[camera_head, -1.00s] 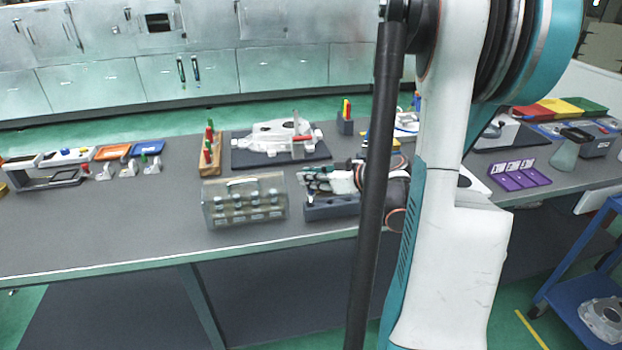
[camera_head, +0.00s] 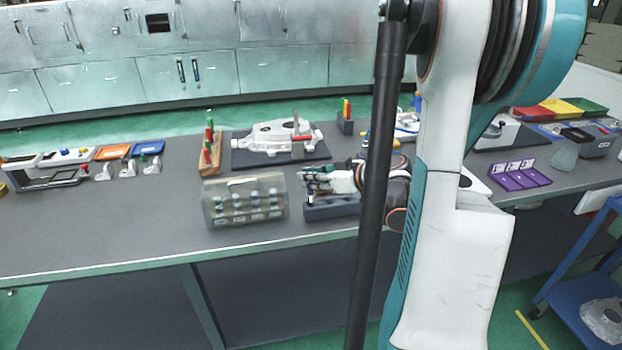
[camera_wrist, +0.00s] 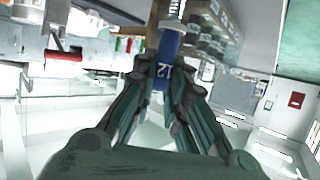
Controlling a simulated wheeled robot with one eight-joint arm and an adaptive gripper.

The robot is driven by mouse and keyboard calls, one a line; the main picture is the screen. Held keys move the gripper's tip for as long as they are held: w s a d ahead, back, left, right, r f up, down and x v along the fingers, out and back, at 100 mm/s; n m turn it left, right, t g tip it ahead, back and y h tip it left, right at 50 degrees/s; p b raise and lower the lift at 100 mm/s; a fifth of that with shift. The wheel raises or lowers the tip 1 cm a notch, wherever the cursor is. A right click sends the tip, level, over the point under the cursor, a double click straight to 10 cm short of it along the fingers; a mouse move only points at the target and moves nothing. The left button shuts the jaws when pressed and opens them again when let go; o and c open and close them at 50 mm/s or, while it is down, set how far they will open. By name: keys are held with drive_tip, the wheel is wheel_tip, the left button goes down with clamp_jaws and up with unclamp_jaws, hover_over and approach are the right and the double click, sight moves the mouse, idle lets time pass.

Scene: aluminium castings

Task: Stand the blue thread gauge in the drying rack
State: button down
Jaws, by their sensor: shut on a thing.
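My gripper (camera_wrist: 160,92) is shut on the blue thread gauge (camera_wrist: 167,50), whose blue body with a white "12" shows between the fingers in the wrist view. In the head view my gripper (camera_head: 312,179) is sideways, just above a dark grey block (camera_head: 340,208) near the table's front edge. A small blue and white piece shows below the fingertips at the block's left end; I cannot tell whether it is the held gauge or touches the block. A wooden rack (camera_head: 206,168) with red and green upright pieces stands behind, to the left. Which one is the drying rack is unclear.
A clear-fronted case (camera_head: 245,218) with rows of small items stands just left of my gripper. A white casting (camera_head: 275,137) on a dark plate lies behind. A small block (camera_head: 345,126) with coloured pieces stands further back. The table's left front is clear.

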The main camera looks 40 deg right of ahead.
sight(312, 193)
drive_tip(key=shift+f+b, duration=0.9)
drive_tip(key=shift+f, duration=0.15)
drive_tip(key=shift+f, duration=0.8)
drive_tip(key=c, duration=1.5)
unclamp_jaws()
drive_tip(key=shift+c, duration=0.2)
drive_tip(key=shift+s, duration=0.1)
drive_tip(key=v, duration=1.1)
drive_tip(key=shift+s+d, duration=0.15)
drive_tip(key=shift+s, duration=0.25)
drive_tip(key=shift+w+r, duration=0.1)
drive_tip(key=shift+r, duration=0.1)
